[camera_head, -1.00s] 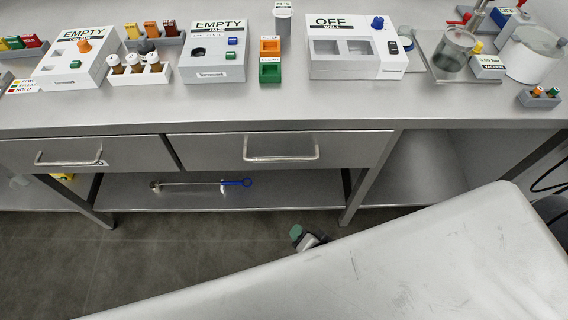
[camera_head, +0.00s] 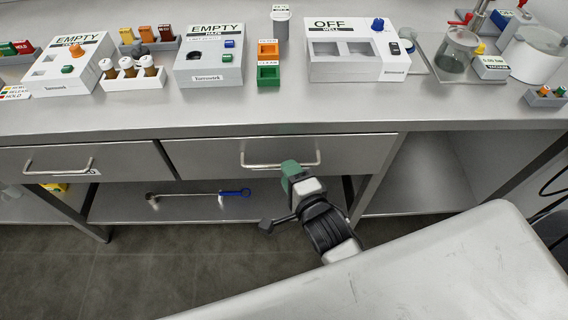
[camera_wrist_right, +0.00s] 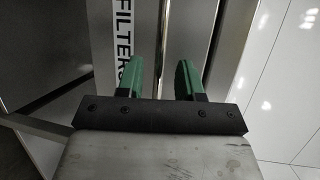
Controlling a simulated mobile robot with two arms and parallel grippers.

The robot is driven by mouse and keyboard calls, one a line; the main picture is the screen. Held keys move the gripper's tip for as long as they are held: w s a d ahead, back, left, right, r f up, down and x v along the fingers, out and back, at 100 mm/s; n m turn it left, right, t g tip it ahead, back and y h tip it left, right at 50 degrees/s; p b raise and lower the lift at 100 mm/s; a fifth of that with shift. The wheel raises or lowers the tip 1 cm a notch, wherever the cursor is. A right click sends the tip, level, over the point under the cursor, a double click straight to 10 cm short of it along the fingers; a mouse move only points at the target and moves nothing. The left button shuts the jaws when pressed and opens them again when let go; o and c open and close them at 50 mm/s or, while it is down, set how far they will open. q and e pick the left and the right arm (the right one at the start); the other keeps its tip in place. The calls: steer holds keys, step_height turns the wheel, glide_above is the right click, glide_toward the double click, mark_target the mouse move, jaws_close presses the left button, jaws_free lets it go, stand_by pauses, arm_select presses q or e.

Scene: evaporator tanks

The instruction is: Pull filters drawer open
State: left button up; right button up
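The filters drawer (camera_head: 225,155) is the right-hand one of two drawers under the bench and appears shut. Its bar handle (camera_head: 262,166) runs across the front. My right gripper (camera_head: 290,165) is in front of the handle's middle and covers part of it. In the right wrist view its two green fingers (camera_wrist_right: 161,72) are apart, facing the drawer front. The FILTERS label (camera_wrist_right: 123,40) is partly hidden behind one finger. A bright bar (camera_wrist_right: 163,35), likely the handle, lines up with the gap; whether it is between the fingers I cannot tell. My left gripper is not in view.
A second drawer with its own handle (camera_head: 58,168) is to the left. Several labelled boxes and vials stand on the bench top (camera_head: 200,112). A blue-ended tool (camera_head: 200,195) lies on the lower shelf. The open bay at right is empty.

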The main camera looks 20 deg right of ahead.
steer(key=shift+x, duration=1.8)
jaws_close()
